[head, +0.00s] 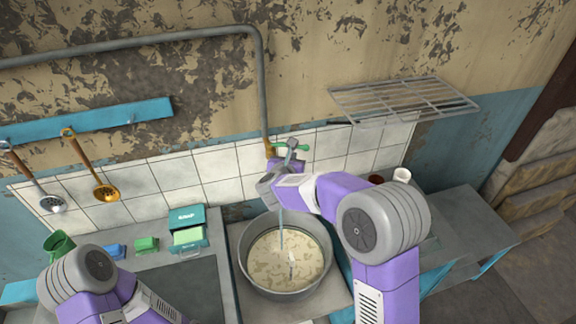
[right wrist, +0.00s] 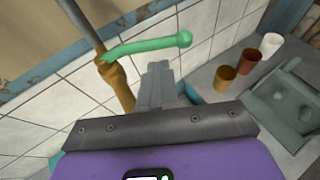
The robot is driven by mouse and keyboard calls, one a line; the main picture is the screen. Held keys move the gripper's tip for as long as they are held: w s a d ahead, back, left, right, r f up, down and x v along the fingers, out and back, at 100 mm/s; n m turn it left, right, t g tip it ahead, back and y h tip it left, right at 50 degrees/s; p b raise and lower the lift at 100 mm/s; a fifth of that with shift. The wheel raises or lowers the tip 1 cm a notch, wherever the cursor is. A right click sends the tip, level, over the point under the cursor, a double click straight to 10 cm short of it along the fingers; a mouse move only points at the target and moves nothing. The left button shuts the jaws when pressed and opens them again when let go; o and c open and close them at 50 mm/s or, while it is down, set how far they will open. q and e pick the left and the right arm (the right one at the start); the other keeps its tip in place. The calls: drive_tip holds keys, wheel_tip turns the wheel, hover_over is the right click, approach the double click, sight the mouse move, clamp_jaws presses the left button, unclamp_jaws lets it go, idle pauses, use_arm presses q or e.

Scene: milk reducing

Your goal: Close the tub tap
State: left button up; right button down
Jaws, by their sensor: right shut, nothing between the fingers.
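The tap has a long green handle (head: 303,147) on a brass body (head: 269,149) against the tiled wall. In the right wrist view the green handle (right wrist: 150,46) lies across the top of the brass body (right wrist: 116,80). My right gripper (head: 291,146) is at the handle in the head view, and its shut, empty fingers (right wrist: 157,68) point just below the handle in the wrist view. I cannot tell whether they touch it. A thin stream of water (head: 281,236) falls into the big metal tub (head: 240,262) below. The spout is hidden by my right arm. My left gripper is out of view.
A wire rack (head: 400,97) juts from the wall at right. A white cup (head: 402,175) stands on the right counter, with orange (right wrist: 226,78) and dark red (right wrist: 249,59) cups nearby. A pipe (head: 264,90) rises above the tap. Ladles (head: 104,192) hang at left.

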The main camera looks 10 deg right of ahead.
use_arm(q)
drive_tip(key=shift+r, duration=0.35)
use_arm(e)
drive_tip(key=shift+w+d+r, duration=0.1)
drive_tip(key=shift+w+d, duration=0.1)
drive_tip(key=shift+w, duration=0.25)
drive_tip(key=shift+w+d+r, duration=0.1)
drive_tip(key=shift+w+d, duration=0.1)
drive_tip(key=shift+w, duration=0.25)
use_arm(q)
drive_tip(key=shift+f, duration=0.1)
